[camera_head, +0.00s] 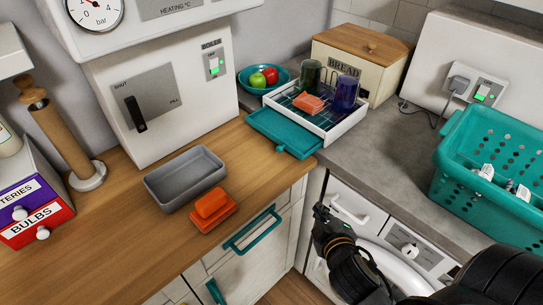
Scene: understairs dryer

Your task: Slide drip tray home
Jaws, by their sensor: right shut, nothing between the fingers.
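The teal drip tray (270,127) sticks out from the front of the white dish rack (339,131) on the counter corner. Its rear end goes under the rack and is hidden. A small tab (280,151) shows on its front edge. The rack holds a dark green glass (310,76), a purple glass (345,93) and an orange item (308,103). My right gripper (321,212) is shut and empty. It is in front of the counter edge by the washing machine, apart from the tray. My left gripper is not in view.
A grey bin (185,178) and an orange sponge-like block on a dish (212,209) sit on the wooden counter. A fruit bowl (262,77) and bread box (353,68) stand behind the rack. A teal basket (489,168) is at right. Wood left of the tray is clear.

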